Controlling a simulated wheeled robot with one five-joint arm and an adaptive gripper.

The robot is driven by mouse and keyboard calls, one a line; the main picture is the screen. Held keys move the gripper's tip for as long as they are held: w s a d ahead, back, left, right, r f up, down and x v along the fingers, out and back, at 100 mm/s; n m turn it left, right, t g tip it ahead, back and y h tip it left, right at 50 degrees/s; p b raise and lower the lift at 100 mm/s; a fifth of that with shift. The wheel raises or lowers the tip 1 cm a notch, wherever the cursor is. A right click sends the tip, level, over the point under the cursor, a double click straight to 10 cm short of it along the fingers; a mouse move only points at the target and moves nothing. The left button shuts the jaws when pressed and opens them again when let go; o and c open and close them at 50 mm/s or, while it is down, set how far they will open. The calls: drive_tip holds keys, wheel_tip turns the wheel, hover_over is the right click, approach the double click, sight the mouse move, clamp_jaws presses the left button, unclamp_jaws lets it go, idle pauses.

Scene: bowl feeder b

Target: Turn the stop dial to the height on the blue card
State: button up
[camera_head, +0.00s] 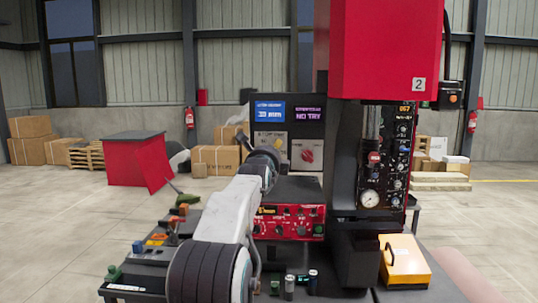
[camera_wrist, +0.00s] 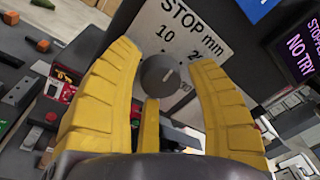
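The stop dial (camera_wrist: 158,74) is a dark round knob on a light plate (camera_wrist: 195,40) lettered "STOP mm", with 10 and partly hidden numbers around it. Its setting is hard to read. The blue card (camera_head: 271,111) stands above the plate in the head view; it shows a number in mm, perhaps 33, too small to be sure. My gripper (camera_wrist: 165,62) is open, its yellow fingers spread on both sides of the dial with gaps. In the head view my gripper (camera_head: 272,150) is in front of the plate and hides much of it and the dial.
A purple "NO TRY" display (camera_head: 311,114) and a red knob (camera_head: 308,154) are right of the plate. Below is a red control box (camera_head: 290,222). The red and black press (camera_head: 385,50) stands close on the right. A yellow box (camera_head: 405,262) and loose tools sit on the bench.

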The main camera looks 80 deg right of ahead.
drive_tip(key=shift+a+r, duration=0.1)
drive_tip(key=shift+r, duration=0.05)
drive_tip(key=c, duration=1)
drive_tip(key=shift+o, duration=0.2)
